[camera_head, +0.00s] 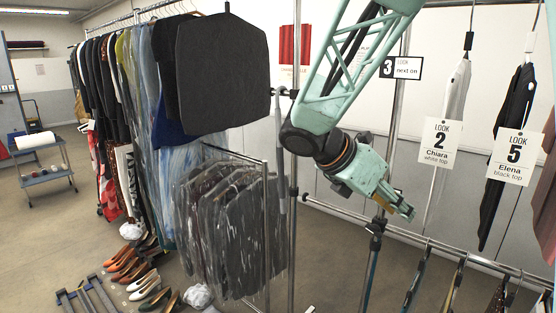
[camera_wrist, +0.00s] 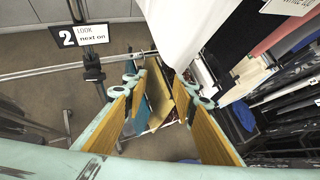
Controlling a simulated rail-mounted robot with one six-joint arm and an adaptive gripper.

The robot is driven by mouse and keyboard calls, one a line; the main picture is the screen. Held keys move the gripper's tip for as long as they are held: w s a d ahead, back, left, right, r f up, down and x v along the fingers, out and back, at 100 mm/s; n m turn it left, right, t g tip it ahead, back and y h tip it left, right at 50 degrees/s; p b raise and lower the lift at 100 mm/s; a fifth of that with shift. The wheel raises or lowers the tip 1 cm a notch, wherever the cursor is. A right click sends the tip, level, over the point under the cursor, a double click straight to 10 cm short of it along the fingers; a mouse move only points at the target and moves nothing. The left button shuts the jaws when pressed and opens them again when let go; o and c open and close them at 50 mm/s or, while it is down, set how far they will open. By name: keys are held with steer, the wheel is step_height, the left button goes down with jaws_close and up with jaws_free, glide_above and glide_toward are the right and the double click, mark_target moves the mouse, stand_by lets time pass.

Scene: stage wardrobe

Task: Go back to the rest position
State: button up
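My gripper (camera_head: 397,204) hangs at the end of my teal arm, right of centre in the head view, pointing down and right. In the wrist view my gripper (camera_wrist: 160,85) has its two orange-padded fingers spread apart. Nothing is clamped between them; garments and floor show in the gap farther off. No held thing shows in the head view.
A rail stands beside my arm, with a "3 LOOK next on" sign (camera_head: 401,67). Tagged garments with the Chiara card (camera_head: 439,142) and Elena card (camera_head: 515,156) hang at right. Bagged garments (camera_head: 232,225) hang left of my arm. Shoes (camera_head: 143,285) lie at lower left.

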steer(key=s+a+m+y, duration=0.2)
steer(key=s+m, duration=0.5)
steer(key=s, duration=0.4)
steer(key=s+a+r+m+y+b, duration=0.1)
steer(key=s+a+m+y, duration=0.2)
steer(key=s+m, duration=0.5)
steer(key=s+a+m+t+y, duration=0.1)
steer(key=s+a+m+y, duration=0.2)
steer(key=s+m, duration=0.5)
steer(key=shift+s+a+r+y+b, duration=0.2)
steer(key=shift+s+y+b, duration=0.35)
steer(key=shift+s, duration=3.6)
steer(key=shift+o, duration=0.2)
steer(key=shift+o, duration=1.4)
steer(key=shift+d+f, duration=0.1)
